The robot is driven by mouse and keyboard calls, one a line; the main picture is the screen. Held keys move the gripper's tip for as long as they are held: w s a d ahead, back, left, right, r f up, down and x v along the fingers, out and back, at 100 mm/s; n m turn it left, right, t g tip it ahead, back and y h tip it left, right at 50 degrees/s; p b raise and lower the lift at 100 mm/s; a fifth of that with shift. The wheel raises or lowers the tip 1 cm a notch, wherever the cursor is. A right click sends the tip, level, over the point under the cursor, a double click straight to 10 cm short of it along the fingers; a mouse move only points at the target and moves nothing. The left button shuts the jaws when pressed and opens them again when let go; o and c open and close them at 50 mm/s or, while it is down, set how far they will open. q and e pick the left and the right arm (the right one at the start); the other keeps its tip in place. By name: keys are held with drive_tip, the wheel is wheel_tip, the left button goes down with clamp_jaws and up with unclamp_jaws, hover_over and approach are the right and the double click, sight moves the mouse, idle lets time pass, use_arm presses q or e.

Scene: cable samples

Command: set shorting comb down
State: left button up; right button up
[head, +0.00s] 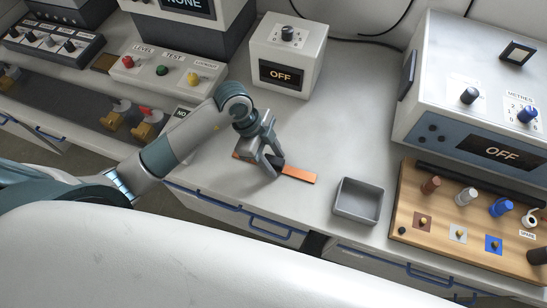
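The shorting comb (300,174) is a flat copper-orange strip with a dark grip near its middle. It is at the front part of the white bench top, left of the grey tray. My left gripper (278,165) comes down over its middle, with its fingers on both sides of the dark grip, shut on it. The strip shows on both sides of the fingers, and its middle is hidden. It is at or very close to the bench surface; I cannot tell whether it touches. My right gripper is not in view.
An empty grey tray (345,210) stands to the right, near the bench's front edge. A wooden board (440,236) with pegs lies further right. A white box reading OFF (260,52) stands behind, and a larger instrument (440,80) at right. Bench between them is clear.

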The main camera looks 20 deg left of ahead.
use_arm(q)
drive_tip(key=shift+r, duration=0.15)
drive_tip(key=b+v, duration=0.2)
drive_tip(key=v, duration=1)
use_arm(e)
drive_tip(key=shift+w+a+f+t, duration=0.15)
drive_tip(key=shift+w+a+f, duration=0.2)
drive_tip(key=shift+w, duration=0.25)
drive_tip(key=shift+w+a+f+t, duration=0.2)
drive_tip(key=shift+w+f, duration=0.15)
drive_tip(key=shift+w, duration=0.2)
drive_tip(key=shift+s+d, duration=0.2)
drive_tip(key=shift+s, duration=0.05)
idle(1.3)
